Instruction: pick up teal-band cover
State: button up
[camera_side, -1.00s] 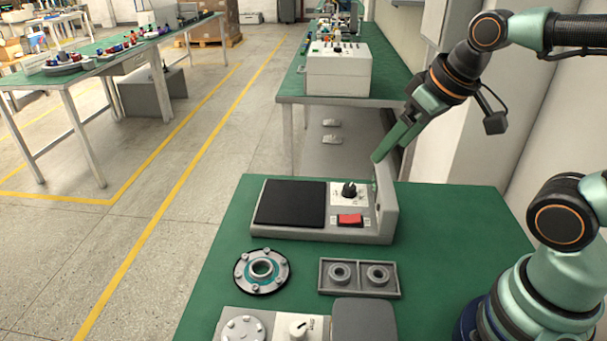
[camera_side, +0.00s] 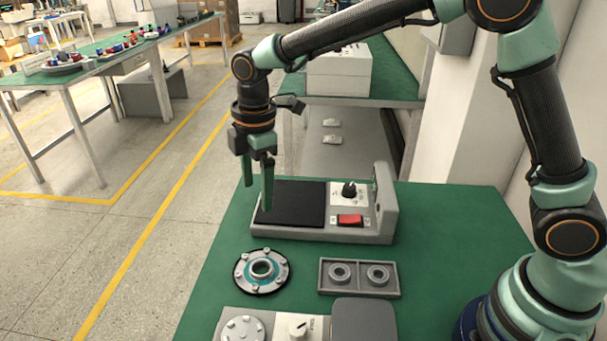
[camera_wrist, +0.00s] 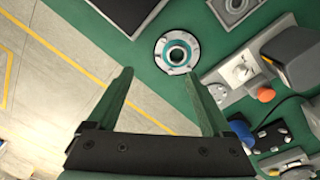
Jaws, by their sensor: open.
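The teal-band cover (camera_side: 262,271) is a round flange with a dark rim, a teal ring, a raised centre hub and several bolts. It lies flat on the green table at the front left in the side view. In the wrist view the cover (camera_wrist: 177,53) lies ahead of the fingers, right of the middle between them. My gripper (camera_side: 258,196) points down, open and empty, high over the left part of the table by the black pad. It is above and behind the cover in the side view. The gripper also shows in the wrist view (camera_wrist: 158,85), its fingers wide apart.
A grey device with a black pad (camera_side: 290,203), a knob and a red switch (camera_side: 350,219) stands behind the cover. A grey tray (camera_side: 359,291) with two rings is right of it. Another grey unit with a white knob (camera_side: 299,328) is in front.

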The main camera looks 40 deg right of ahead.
aim_at(250, 262)
jog(key=a+f+n, duration=0.1)
jog(key=f, duration=0.4)
jog(key=a+f, duration=0.1)
jog(key=f, duration=0.4)
jog(key=a+f+n, duration=0.1)
jog(key=f, duration=0.5)
jog(key=shift+w+a+f+n+g, duration=0.1)
jog(key=shift+w+a+n+g, duration=0.05)
jog(key=shift+w+n+g, duration=0.2)
jog(key=shift+s, duration=0.1)
grip_shut()
